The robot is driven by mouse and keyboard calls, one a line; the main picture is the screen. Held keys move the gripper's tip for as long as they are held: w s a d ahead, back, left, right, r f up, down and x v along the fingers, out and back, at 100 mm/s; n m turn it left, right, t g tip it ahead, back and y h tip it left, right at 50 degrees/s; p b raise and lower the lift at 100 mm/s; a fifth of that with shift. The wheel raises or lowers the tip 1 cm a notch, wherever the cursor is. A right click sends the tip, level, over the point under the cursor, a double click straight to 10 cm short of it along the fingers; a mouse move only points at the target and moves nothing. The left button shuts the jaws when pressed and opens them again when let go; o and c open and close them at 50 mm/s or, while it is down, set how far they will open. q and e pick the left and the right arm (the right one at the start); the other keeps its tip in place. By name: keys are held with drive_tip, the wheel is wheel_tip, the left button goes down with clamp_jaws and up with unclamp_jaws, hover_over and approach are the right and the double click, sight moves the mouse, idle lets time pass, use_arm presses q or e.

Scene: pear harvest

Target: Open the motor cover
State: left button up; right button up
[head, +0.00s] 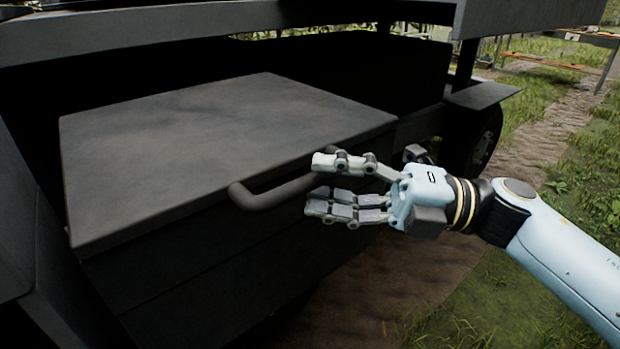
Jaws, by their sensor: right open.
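The motor cover (215,145) is a dark grey flat lid on the vehicle. It lies closed on the box below it. A thick dark bar handle (262,194) sticks out from its front edge. My right gripper (314,184) is open, with its fingers pointing left toward the handle. The upper finger and the lower fingers are apart, at about the height of the handle's right part. I cannot tell whether they touch it. My left gripper is not in view.
A grey beam (200,28) of the vehicle runs above the cover. A dark side wall (45,215) stands at the left. A wheel (485,140) and a flat ledge (483,95) are at the right. Grass and a dirt track (535,125) lie beyond, with open room around my right arm.

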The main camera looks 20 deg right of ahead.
drive_tip(key=shift+x, duration=1.15)
clamp_jaws()
